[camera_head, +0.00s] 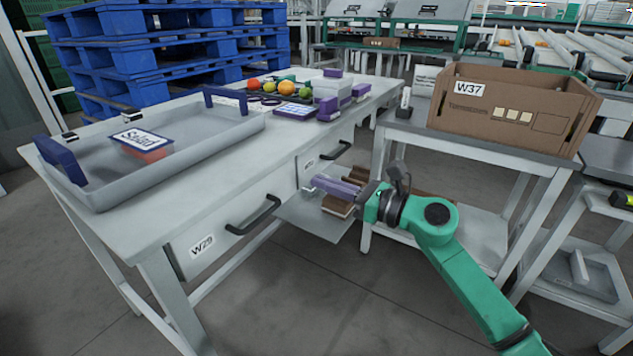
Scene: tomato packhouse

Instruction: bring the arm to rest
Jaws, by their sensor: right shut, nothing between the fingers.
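My right arm, green, reaches in from the lower right. Its right gripper (322,184) points left, in front of the table's drawer side, and is shut with nothing between the fingers. It is below the table top and partly covers a grey panel or tray (312,217) and brown items (338,207) behind or under it. I cannot tell whether it touches them. My left gripper is not in view.
The grey table (215,175) carries a tray (95,193) with a labelled red pack (145,147), and colourful fruit and boxes at the back. A cardboard crate marked W37 (510,113) stands on a side table at right. Blue pallets (150,50) stand behind. Floor in front is clear.

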